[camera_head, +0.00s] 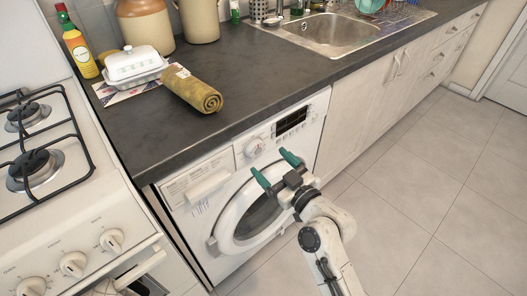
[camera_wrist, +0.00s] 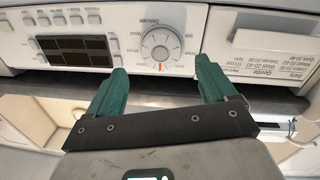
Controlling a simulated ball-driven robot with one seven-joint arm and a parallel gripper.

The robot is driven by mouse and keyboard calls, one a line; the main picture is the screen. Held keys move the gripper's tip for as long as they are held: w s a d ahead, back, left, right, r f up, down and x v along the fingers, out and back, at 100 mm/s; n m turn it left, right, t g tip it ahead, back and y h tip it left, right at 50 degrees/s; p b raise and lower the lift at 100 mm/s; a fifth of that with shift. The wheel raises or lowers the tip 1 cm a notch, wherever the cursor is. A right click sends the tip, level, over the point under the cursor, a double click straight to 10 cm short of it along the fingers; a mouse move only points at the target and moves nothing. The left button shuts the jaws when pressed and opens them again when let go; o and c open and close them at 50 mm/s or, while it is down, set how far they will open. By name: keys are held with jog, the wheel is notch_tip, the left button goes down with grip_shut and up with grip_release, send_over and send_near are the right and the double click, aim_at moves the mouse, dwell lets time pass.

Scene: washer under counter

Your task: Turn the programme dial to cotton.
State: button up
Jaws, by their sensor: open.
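The programme dial (camera_head: 255,147) is a round white knob on the washer's front panel, under the counter. In the wrist view the dial (camera_wrist: 161,46) sits at the upper middle, with a small red mark at its lower edge and tick marks around it. My gripper (camera_head: 275,163) has teal fingers and is in front of the washer door, apart from the panel. In the wrist view my gripper (camera_wrist: 160,78) is open, with the dial in line between and beyond its fingers. Nothing is between the fingers. The label for cotton cannot be read.
The washer door (camera_head: 228,228) is shut below the panel. A dark display (camera_head: 291,121) is right of the dial and the detergent drawer (camera_head: 205,188) left. The dark counter (camera_head: 215,130) overhangs above. A stove (camera_head: 60,215) stands left; floor (camera_head: 420,200) is clear on the right.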

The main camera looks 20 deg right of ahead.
aim_at(258, 151)
jog(key=x, duration=0.5)
jog(key=shift+s+a, duration=0.1)
jog(key=shift+c, duration=0.4)
jog(key=c, duration=1)
jog(key=shift+o, duration=0.2)
jog(key=shift+p, duration=0.35)
jog(key=m+p, duration=0.1)
jog(key=m, duration=0.2)
jog(key=shift+r+m, duration=0.1)
jog(key=shift+m, duration=0.2)
jog(key=shift+m+g+p, duration=0.4)
jog(key=shift+m+p, duration=0.55)
jog(key=shift+m, duration=1.05)
